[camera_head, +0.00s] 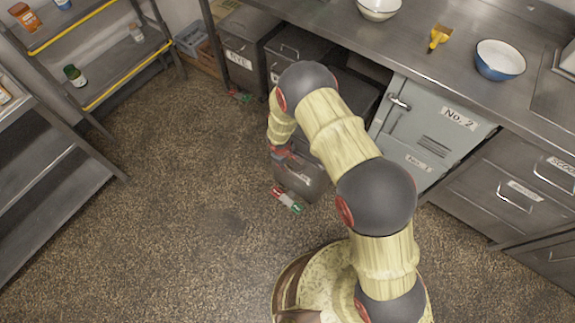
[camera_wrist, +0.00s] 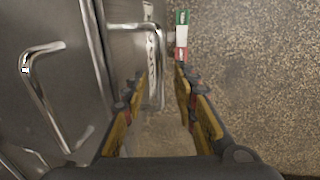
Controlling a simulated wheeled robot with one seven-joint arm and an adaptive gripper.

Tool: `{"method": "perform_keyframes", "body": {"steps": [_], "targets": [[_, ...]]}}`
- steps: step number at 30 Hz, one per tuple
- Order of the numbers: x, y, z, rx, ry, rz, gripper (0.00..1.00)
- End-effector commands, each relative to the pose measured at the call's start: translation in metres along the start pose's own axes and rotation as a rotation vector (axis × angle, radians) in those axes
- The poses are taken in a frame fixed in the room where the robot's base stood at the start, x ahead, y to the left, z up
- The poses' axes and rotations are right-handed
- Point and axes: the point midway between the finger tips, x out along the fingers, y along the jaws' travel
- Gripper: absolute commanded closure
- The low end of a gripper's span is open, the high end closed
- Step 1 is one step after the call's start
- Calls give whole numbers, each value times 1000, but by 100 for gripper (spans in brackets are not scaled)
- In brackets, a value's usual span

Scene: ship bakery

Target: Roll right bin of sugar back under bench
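The right bin, a dark grey metal box, is mostly behind my arm in the camera_head view; its lid (camera_head: 352,103) shows right of my arm. A grey part (camera_head: 305,180) low at the left seems to be its front, standing forward of the neighbouring bins. My gripper (camera_head: 280,152) is at this front. In the camera_wrist view my gripper (camera_wrist: 158,88) is open, with yellow pads apart. Whether the fingers touch the handle is unclear.
The rye bin (camera_head: 247,38) and a middle bin (camera_head: 298,45) stand under the bench (camera_head: 430,80) at left. Cabinet No. 2 (camera_head: 430,110) is at right. Small red-white-green pieces (camera_head: 287,200) and (camera_head: 240,97) lie near the bins. The floor to the left is clear up to the shelves (camera_head: 110,75).

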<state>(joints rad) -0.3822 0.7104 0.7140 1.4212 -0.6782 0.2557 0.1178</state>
Motion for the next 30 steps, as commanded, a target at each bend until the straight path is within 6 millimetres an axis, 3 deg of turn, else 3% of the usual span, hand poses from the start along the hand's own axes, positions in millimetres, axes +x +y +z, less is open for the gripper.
{"method": "perform_keyframes", "body": {"steps": [6,17,30], "targets": [[16,0,0,1,1,0,71],[18,0,0,1,1,0,72],[17,0,0,0,1,0,97]]}}
